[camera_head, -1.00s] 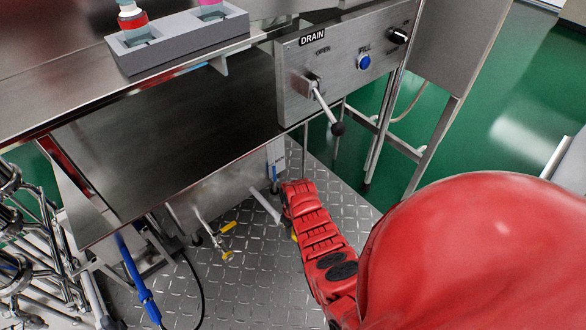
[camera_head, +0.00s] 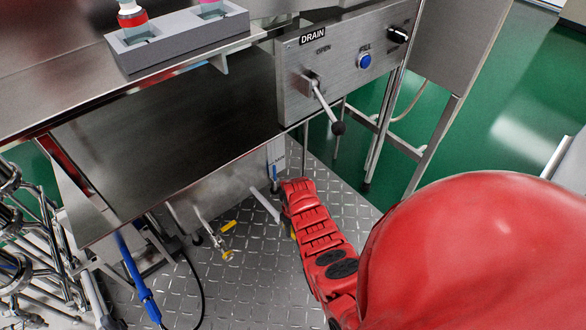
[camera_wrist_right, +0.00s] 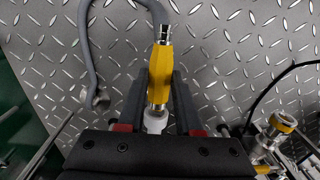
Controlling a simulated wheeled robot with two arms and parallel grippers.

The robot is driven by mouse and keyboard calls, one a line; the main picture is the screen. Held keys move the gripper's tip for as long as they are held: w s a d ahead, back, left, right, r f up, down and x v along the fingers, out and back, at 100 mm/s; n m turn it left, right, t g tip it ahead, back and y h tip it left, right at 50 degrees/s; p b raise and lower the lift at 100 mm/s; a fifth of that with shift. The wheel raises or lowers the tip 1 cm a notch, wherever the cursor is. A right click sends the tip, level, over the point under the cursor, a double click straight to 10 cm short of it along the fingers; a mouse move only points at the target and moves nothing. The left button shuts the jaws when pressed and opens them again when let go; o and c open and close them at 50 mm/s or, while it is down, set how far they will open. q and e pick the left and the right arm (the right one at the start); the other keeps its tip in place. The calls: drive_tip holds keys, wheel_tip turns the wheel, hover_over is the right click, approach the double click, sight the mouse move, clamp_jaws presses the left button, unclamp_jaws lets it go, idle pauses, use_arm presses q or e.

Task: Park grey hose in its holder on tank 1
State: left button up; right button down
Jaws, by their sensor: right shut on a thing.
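The grey hose (camera_wrist_right: 86,45) curves along the left and top of the right wrist view, above the diamond-plate floor. It joins a metal fitting and a yellow nozzle (camera_wrist_right: 160,68). My right gripper (camera_wrist_right: 161,80) has its two black fingers shut on the nozzle, one on each side. In the head view my red right arm reaches down beside the steel tank (camera_head: 215,195), and the gripper is hidden behind it. I cannot make out the hose holder or a tank number. My left gripper is not in view.
A steel panel marked DRAIN (camera_head: 345,60) with a black-knobbed lever (camera_head: 325,105) stands above my right arm. A yellow-handled valve (camera_head: 228,228) is low on the tank. The diamond-plate floor (camera_head: 255,265) around is mostly open.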

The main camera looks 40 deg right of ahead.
drive_tip(key=shift+w+b, duration=0.35)
drive_tip(key=shift+w, duration=0.1)
drive_tip(key=c, duration=0.5)
unclamp_jaws()
wheel_tip(320, 180, up, 18)
drive_tip(key=p, duration=0.5)
drive_tip(key=shift+f, duration=0.25)
drive_tip(key=shift+d, duration=0.1)
